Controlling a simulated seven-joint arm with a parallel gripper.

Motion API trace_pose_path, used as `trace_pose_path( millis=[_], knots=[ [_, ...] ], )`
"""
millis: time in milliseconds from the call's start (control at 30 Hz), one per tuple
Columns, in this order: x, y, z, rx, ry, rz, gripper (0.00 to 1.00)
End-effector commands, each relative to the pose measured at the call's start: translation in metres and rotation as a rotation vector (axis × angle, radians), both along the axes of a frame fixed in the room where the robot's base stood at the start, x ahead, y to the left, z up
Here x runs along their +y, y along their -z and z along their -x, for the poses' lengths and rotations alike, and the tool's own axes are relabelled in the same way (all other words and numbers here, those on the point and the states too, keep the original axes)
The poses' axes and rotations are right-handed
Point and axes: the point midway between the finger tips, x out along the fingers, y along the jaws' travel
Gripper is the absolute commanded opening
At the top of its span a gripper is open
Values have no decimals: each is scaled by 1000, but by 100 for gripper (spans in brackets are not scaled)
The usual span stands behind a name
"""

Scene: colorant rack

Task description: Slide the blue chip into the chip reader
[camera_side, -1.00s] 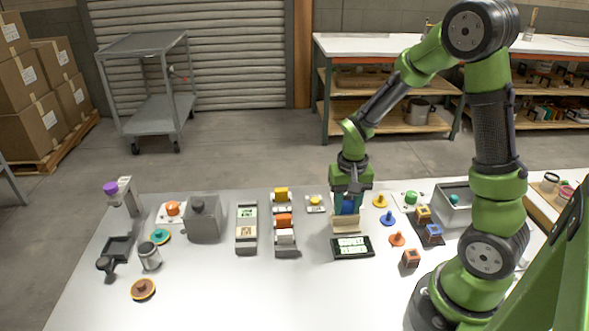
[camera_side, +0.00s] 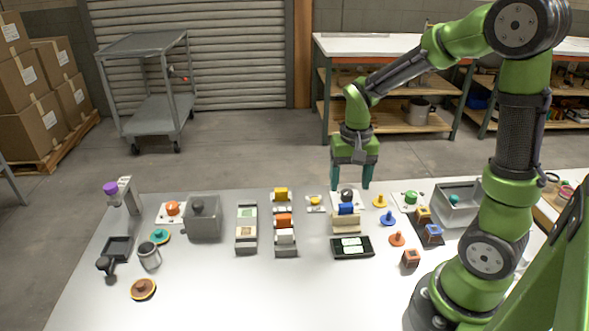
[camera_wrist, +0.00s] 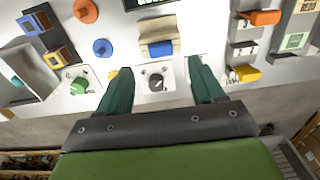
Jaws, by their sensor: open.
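The blue chip (camera_side: 346,208) sits in the top of a beige holder (camera_side: 346,226), which I take to be the chip reader. The chip also shows in the wrist view (camera_wrist: 160,48), seated in the beige body (camera_wrist: 158,27); its depth in the slot is hard to tell. A black display panel (camera_side: 352,247) with pale lettering lies in front of the holder. My gripper (camera_side: 351,185) is open and empty, above and behind the holder. In the wrist view its two green fingers (camera_wrist: 159,68) are spread wide, with nothing between them touching.
A black knob on a white plate (camera_wrist: 155,80) stands behind the holder, below my fingers. Yellow, blue (camera_side: 388,218) and orange pegs stand to the right. A row of yellow, orange and white blocks (camera_side: 284,221) stands to the left.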

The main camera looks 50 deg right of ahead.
Motion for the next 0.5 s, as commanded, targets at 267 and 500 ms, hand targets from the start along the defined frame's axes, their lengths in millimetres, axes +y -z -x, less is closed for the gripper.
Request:
trace_pose_path(
  millis=[267,500],
  knots=[
    [0,-64,0,-6,0,1,67],
    [0,-90,0,-1,0,0,67]
  ],
)
